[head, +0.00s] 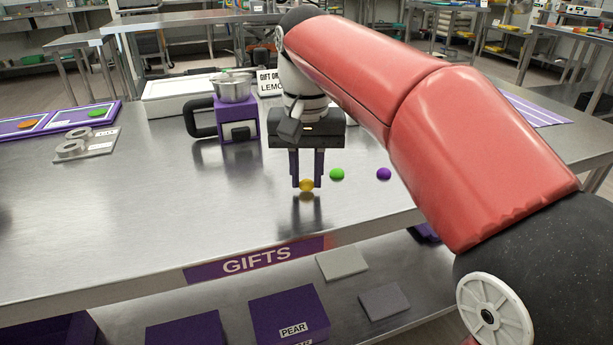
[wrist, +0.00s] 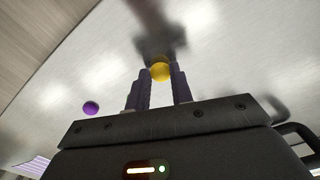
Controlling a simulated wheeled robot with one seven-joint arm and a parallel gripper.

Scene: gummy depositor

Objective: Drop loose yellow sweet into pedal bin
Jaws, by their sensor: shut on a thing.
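The yellow sweet (head: 306,185) is a small round ball between the tips of my gripper (head: 307,183), just above the steel table. My gripper is shut on it, with a finger on each side. In the wrist view the yellow sweet (wrist: 160,71) shows between the two purple fingertips of my gripper (wrist: 160,78). I cannot tell for sure whether the sweet still touches the table. No pedal bin can be made out in either view.
A green sweet (head: 337,174) and a purple sweet (head: 384,174) lie on the steel table (head: 130,230) right of my gripper. A purple depositor (head: 238,122) with a metal bowl (head: 233,87) stands behind. Purple boxes (head: 289,315) sit on the lower shelf. The table's left front is clear.

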